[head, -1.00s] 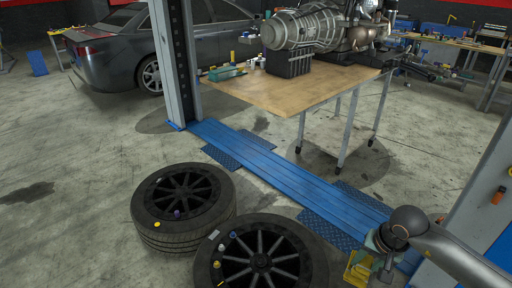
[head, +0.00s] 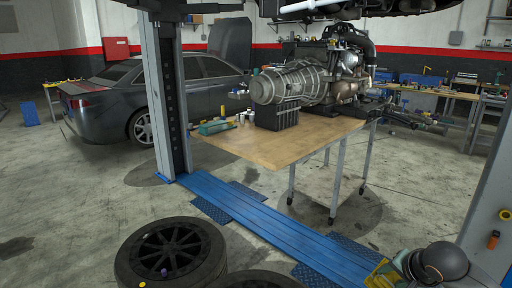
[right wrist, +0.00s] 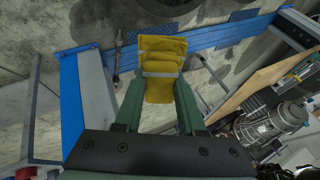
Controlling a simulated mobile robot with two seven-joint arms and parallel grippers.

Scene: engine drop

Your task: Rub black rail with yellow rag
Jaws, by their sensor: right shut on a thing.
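A yellow rag (right wrist: 162,62) hangs folded between the green fingers of my right gripper (right wrist: 158,92) in the right wrist view. The fingers are shut on it. In the head view the rag (head: 383,272) shows at the bottom right edge, partly hidden by my arm, above the blue lift base. A black vertical strip (head: 167,90), which looks like the black rail, runs up the grey lift post at the left. The rag is well apart from this strip. My left gripper is not in view.
A wooden-topped table (head: 255,147) carries an engine (head: 300,85). Two wheels (head: 170,250) lie at the bottom. The blue base plate (head: 250,215) crosses the floor between the posts. A second post (head: 490,200) stands at the right, close to my arm. A dark car (head: 190,100) is behind.

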